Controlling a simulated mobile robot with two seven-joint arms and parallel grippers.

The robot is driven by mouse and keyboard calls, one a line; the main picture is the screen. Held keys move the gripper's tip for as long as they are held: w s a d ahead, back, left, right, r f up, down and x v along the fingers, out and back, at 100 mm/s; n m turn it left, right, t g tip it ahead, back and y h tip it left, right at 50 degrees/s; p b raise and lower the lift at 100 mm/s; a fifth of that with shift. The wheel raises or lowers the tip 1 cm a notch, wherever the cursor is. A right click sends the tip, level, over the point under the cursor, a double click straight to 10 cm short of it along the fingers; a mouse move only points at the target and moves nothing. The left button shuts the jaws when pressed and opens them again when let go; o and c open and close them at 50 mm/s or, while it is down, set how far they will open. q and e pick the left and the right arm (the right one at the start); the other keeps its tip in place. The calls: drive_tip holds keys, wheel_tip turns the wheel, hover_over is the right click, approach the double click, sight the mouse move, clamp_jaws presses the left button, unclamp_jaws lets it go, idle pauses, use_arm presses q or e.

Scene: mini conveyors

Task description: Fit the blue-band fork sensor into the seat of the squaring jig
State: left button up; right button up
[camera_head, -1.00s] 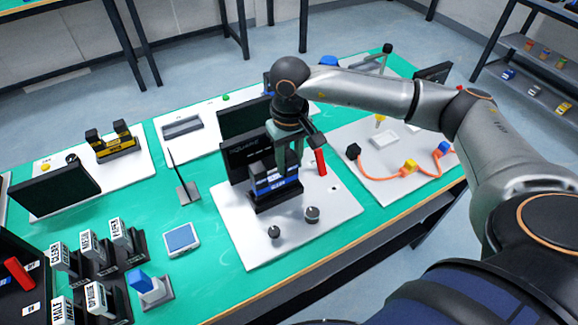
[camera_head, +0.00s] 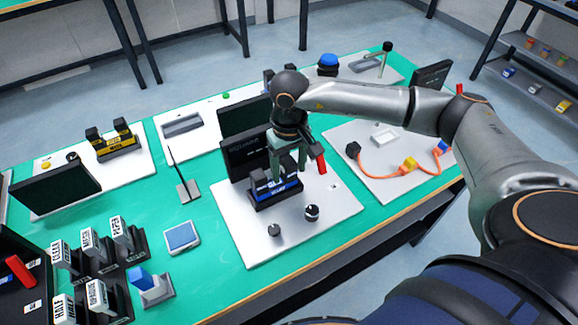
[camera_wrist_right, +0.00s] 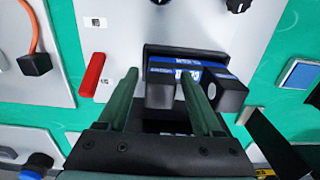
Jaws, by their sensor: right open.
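The blue-band fork sensor (camera_head: 262,189) is black with a blue band and two prongs. It stands at the squaring jig's black seat block (camera_head: 277,203) on a pale plate (camera_head: 240,237); I cannot tell how fully it sits. The sensor also shows in the right wrist view (camera_wrist_right: 229,92), where its blue band and white label are partly hidden by my fingers. My right gripper (camera_head: 289,166) is above the sensor, its fingers open on either side of one prong. In the right wrist view, the right gripper (camera_wrist_right: 161,78) shows a gap beside that prong. My left gripper is not in view.
A dark screen (camera_head: 243,155) stands close behind the jig. A red lever (camera_head: 321,164) is right of the gripper, and two knobs (camera_head: 311,212) are in front. A yellow-band fork sensor (camera_head: 117,147) is at left. An orange cable (camera_head: 385,172) lies on the right plate.

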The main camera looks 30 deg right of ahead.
drive_tip(key=shift+r, duration=0.5)
wheel_tip(320, 180, up, 11)
drive_tip(key=shift+r+b, duration=0.2)
drive_tip(key=shift+b, duration=0.1)
drive_tip(key=shift+f, duration=0.1)
